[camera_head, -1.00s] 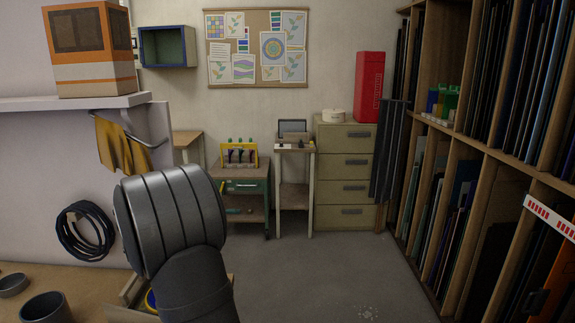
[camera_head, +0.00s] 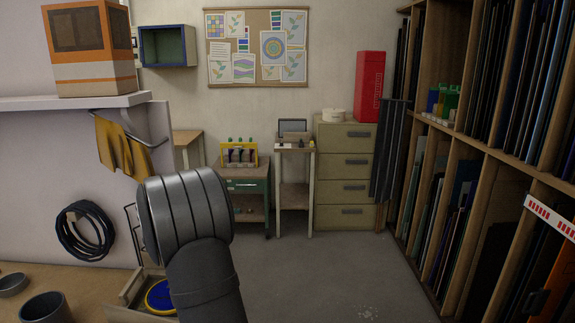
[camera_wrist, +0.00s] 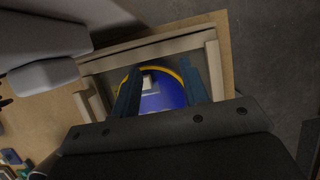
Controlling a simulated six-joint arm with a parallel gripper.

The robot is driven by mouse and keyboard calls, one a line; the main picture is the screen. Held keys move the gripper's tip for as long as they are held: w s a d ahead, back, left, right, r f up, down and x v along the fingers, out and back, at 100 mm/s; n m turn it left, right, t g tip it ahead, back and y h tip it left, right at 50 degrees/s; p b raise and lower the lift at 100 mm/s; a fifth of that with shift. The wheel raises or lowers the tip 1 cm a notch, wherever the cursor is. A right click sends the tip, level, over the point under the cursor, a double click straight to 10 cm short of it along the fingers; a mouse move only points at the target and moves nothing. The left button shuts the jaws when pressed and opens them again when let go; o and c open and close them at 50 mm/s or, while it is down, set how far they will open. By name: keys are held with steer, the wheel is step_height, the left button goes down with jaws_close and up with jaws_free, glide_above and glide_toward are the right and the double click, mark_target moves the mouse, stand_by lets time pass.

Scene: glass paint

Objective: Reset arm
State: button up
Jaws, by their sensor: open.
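My gripper (camera_wrist: 165,92) shows in the wrist view with its two dark blue fingers apart, open, with nothing seen held between them. Behind the fingers lies a round blue piece with a yellow rim (camera_wrist: 166,98), inside a pale wooden frame or tray (camera_wrist: 150,50). In the head view part of the same blue disc (camera_head: 160,297) shows in the wooden tray (camera_head: 132,288) at the bench's edge. A thick dark grey link of my arm stands in front and hides part of the tray; the gripper itself is not visible there.
Grey pots (camera_head: 46,308) stand on the wooden bench (camera_head: 90,285) at the left. A shelf (camera_head: 70,102) carries an orange box (camera_head: 90,50). A tall rack of glass sheets (camera_head: 490,170) lines the right. The grey floor (camera_head: 330,270) between is clear.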

steer(key=d+r, duration=0.5)
steer(key=d, duration=0.3)
steer(key=s+a+f+m+h, duration=0.25)
steer(key=s+a+m, duration=0.45)
steer(key=s+a, duration=1)
steer(key=s+a+m+g+h, duration=0.1)
steer(key=s+a+m+g, duration=0.2)
steer(key=s, duration=1.8)
steer(key=a+m, duration=0.1)
steer(key=m, duration=0.3)
steer(key=shift+a+h, duration=0.15)
steer(key=shift+h, duration=0.2)
steer(key=shift+r, duration=0.1)
